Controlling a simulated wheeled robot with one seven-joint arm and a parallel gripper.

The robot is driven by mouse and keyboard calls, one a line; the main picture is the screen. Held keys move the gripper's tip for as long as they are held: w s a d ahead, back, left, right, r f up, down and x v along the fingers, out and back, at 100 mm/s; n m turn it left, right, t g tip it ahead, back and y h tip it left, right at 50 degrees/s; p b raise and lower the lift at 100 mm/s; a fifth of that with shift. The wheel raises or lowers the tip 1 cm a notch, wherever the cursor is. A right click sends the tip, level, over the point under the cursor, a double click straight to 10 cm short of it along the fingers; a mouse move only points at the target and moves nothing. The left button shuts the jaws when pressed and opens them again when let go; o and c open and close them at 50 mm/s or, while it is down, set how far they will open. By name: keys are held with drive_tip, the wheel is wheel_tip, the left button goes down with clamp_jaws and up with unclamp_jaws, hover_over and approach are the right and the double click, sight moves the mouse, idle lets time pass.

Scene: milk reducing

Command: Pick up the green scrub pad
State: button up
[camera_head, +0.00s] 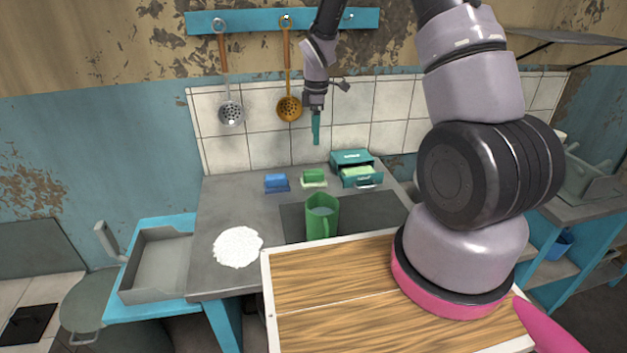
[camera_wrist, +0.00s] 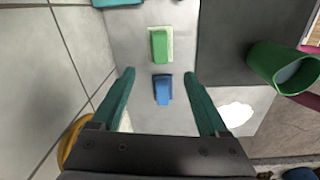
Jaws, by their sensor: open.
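The green scrub pad (camera_head: 314,176) lies on the grey counter against the tiled wall, with a pale layer showing under it. In the wrist view, the green pad (camera_wrist: 159,46) is beyond my fingertips, near the top centre. A blue pad (camera_head: 276,182) lies just left of it. In the wrist view, the blue pad (camera_wrist: 162,88) shows between my fingers, with the counter visible around it. My gripper (camera_head: 316,140) hangs in the air above the back of the counter, pointing down. Its teal fingers (camera_wrist: 159,74) are apart in the wrist view, with nothing held.
A teal box (camera_head: 350,157) with an open drawer stands right of the green pad. A green pitcher (camera_head: 322,216) stands in front, and a white puddle (camera_head: 238,247) lies front left. Ladles (camera_head: 289,108) hang on the wall behind.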

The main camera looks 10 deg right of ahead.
drive_tip(key=n, duration=0.2)
hover_over(314, 171)
drive_tip(key=shift+g, duration=0.3)
drive_tip(key=f, duration=1)
drive_tip(key=shift+s+a+f, duration=0.1)
drive_tip(key=shift+s+a, duration=0.1)
drive_tip(key=shift+a, duration=0.05)
wheel_tip(314, 171, down, 6)
drive_tip(key=shift+w+d+r, duration=0.15)
drive_tip(key=c, duration=1.1)
wheel_tip(314, 171, up, 10)
drive_tip(key=shift+r, duration=0.1)
